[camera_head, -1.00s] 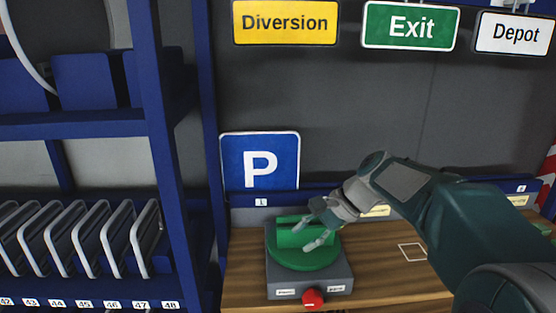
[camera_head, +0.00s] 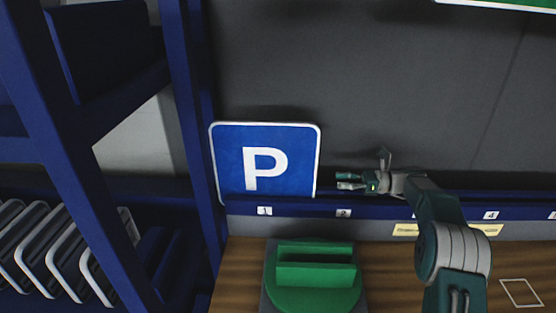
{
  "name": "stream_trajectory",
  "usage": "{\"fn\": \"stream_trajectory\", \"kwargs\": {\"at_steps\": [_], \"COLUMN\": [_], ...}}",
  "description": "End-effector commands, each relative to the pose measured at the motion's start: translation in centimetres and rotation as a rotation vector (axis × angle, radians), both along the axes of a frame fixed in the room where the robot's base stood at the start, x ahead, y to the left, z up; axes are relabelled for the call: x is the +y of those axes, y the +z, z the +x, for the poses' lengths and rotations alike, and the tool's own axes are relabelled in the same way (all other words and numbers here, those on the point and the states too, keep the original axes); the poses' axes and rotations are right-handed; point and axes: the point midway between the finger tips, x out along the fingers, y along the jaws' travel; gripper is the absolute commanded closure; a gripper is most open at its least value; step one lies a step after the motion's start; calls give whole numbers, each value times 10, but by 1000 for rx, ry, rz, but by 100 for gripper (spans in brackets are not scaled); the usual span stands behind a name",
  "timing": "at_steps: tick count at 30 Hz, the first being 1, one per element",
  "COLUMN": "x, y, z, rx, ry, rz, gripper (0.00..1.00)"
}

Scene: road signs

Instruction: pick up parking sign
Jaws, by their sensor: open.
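The parking sign (camera_head: 265,160) is a blue square with a white P and a pale rim. It stands upright against the dark back wall, its lower edge behind the blue ledge (camera_head: 375,209) at the label 1. My gripper (camera_head: 350,181) is just right of the sign, near its lower right edge and at about the height of the ledge. Its fingers point left toward the sign and are open, with a small gap between them. Nothing is held. I cannot tell how far the fingers are from the sign in depth.
A green slotted holder (camera_head: 314,278) sits on the wooden bench (camera_head: 420,270), below the sign. A blue shelf frame (camera_head: 200,150) rises close to the sign's left. Gray-rimmed plates (camera_head: 65,250) stand in a rack at lower left. The wall right of my gripper is bare.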

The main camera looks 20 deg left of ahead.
Motion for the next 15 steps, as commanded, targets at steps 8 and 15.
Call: {"fn": "stream_trajectory", "kwargs": {"at_steps": [8,15], "x": [25,54], "y": [-1,-1], "z": [-6,-13], "rx": [6,5], "ry": [5,2], "rz": [5,4], "gripper": [56,56]}}
